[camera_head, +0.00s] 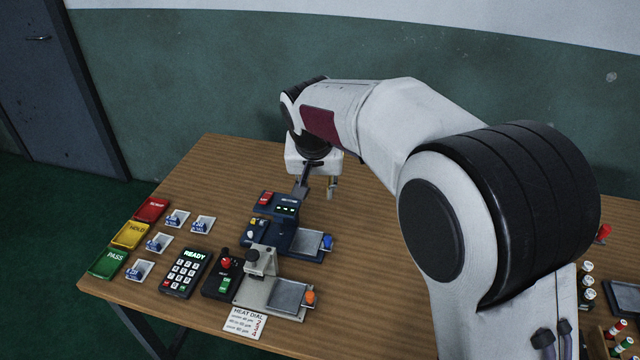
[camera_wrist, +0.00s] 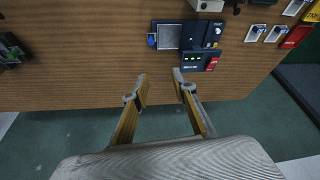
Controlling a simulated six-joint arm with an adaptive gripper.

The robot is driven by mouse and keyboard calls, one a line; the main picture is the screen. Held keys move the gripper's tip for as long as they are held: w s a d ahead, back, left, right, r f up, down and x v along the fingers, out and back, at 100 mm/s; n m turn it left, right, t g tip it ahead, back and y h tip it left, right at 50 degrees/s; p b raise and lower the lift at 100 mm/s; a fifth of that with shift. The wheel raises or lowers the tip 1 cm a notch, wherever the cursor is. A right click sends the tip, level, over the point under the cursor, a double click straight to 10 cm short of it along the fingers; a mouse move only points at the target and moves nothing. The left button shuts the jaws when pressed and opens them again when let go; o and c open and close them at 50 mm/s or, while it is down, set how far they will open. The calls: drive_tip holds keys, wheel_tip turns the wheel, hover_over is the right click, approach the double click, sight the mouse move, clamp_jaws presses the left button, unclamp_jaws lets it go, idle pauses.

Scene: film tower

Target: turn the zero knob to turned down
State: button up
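A dark blue instrument (camera_head: 278,226) sits on the table, with a small lit display, a red switch (camera_head: 265,198), a yellow part and a grey plate. A blue knob (camera_head: 328,241) is at the plate's right end, and a small whitish knob (camera_head: 250,234) is at the left edge. No zero label is readable, so I cannot tell which knob it is. The instrument also shows in the wrist view (camera_wrist: 187,43), ahead of the fingers. My gripper (camera_head: 317,188) is just behind the instrument, above the table. Its fingers (camera_wrist: 159,86) are apart and empty.
In front stands a grey device (camera_head: 252,293) with an orange knob (camera_head: 310,297) and a heat dial card (camera_head: 245,323). A keypad (camera_head: 184,273), a control box (camera_head: 222,275), coloured trays (camera_head: 129,235) and small sample cards lie left. Bare wood surrounds the instrument's far side.

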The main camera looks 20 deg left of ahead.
drive_tip(key=shift+w+d+r, duration=0.1)
drive_tip(key=shift+d+r, duration=0.2)
drive_tip(key=shift+r, duration=0.15)
drive_tip(key=n, duration=0.1)
approach(250, 233)
drive_tip(key=shift+d, duration=0.15)
idle(0.4)
drive_tip(key=shift+w+f, duration=0.1)
drive_tip(key=shift+f, duration=0.1)
drive_tip(key=shift+x, duration=3.7)
